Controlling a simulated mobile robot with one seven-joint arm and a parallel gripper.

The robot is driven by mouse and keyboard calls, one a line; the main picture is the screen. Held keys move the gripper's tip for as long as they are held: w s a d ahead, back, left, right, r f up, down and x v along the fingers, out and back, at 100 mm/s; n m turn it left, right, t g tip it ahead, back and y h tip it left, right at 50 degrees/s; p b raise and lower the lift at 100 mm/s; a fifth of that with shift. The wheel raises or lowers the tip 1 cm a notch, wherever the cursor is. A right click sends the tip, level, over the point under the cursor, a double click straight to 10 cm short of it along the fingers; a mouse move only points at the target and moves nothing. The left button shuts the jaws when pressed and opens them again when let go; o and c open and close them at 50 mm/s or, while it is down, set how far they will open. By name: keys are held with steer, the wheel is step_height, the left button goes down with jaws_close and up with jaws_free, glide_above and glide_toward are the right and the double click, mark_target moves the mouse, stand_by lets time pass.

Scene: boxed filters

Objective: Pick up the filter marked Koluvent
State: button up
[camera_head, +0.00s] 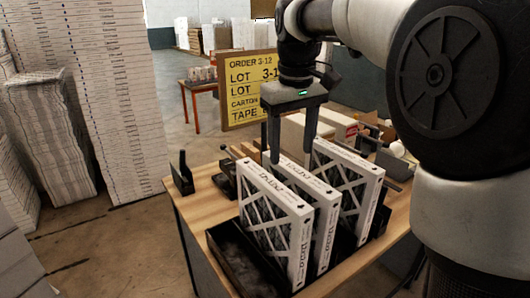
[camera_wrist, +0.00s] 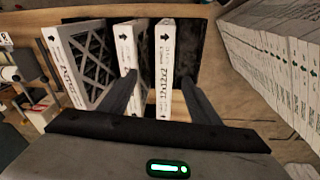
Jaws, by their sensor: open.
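Three white-framed filters stand on edge, side by side, in a black tray (camera_head: 222,240): a left one (camera_head: 302,235), a middle one (camera_head: 328,225) and a right one (camera_head: 370,205). Each has dark lettering that I cannot read surely, so I cannot tell which is Koluvent. My gripper (camera_head: 291,157) is open and empty, fingers down, at the filters' far ends. In the wrist view, the order is reversed; the head view's left filter (camera_wrist: 164,50) appears between the fingertips, the middle filter (camera_wrist: 127,42) partly behind the left finger, and the third filter (camera_wrist: 62,65) farther left.
The tray sits on a wooden table (camera_head: 205,200). A small black stand (camera_head: 182,178) is at its left, and boxes (camera_head: 338,122) and loose items lie behind. A yellow order sign (camera_head: 250,88) stands beyond. Tall white stacks (camera_head: 95,90) rise on the left, with open floor between.

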steer(key=n+g, duration=0.1)
glide_toward(272, 181)
steer(key=shift+w+f+n, duration=0.15)
steer(key=shift+n, duration=0.15)
step_height(272, 181, down, 12)
steer(key=shift+r+b, duration=0.1)
steer(key=shift+b, duration=0.35)
steer(key=shift+a+f, duration=0.2)
steer(key=shift+f, duration=2.5)
jaws_close()
steer(key=shift+r, duration=0.1)
